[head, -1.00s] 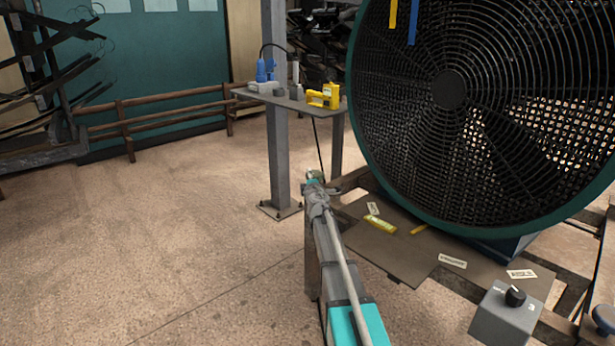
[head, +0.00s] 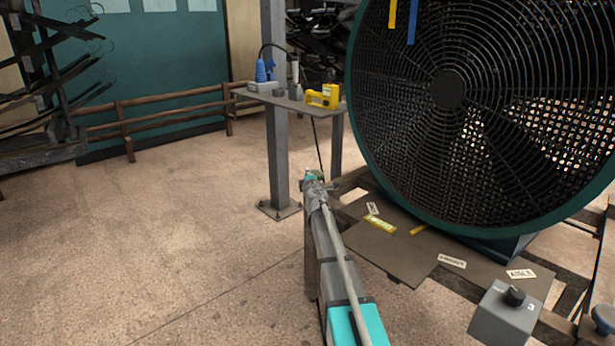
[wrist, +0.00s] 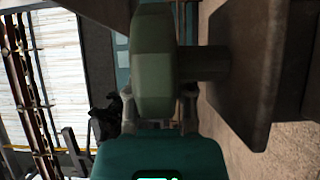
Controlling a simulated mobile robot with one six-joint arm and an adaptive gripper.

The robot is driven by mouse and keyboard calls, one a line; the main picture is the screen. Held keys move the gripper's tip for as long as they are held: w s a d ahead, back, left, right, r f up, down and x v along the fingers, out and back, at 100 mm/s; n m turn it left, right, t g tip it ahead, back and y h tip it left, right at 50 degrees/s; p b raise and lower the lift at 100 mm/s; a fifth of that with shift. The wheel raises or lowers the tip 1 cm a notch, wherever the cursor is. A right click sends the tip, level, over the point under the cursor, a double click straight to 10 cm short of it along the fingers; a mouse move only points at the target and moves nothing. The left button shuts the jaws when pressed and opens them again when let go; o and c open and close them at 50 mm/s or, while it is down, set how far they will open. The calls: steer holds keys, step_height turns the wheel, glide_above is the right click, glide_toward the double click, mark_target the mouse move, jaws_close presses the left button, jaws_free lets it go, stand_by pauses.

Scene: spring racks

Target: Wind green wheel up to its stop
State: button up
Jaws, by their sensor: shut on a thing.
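The green wheel (wrist: 153,62) fills the upper middle of the wrist view, a dull green faceted rim seen edge-on. A short dark shaft (wrist: 205,63) runs from it to the right, towards a brown plate. My gripper (wrist: 158,98) is shut on the wheel, one finger on each side of its lower part. In the head view my gripper (head: 314,178) is at the far end of my arm, beside the left edge of the fan's base plate. The wheel cannot be made out there, and its stop is not seen in either view.
A large caged fan (head: 449,90) stands at the right above a brown base plate (head: 400,258) with labels. A grey knob box (head: 503,318) is at the lower right. A small shelf (head: 300,104) holds tools behind my gripper. The floor at left is clear.

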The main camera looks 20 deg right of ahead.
jaws_close()
steer(key=shift+s+n+y, duration=0.1)
steer(key=shift+n+y, duration=0.4)
steer(key=shift+y, duration=0.4)
steer(key=o, duration=0.9)
jaws_free()
steer(key=shift+c, duration=0.2)
steer(key=shift+a, duration=0.1)
steer(key=s+a, duration=0.1)
steer(key=s, duration=1.1)
steer(key=shift+a, duration=0.3)
steer(key=shift+w, duration=0.1)
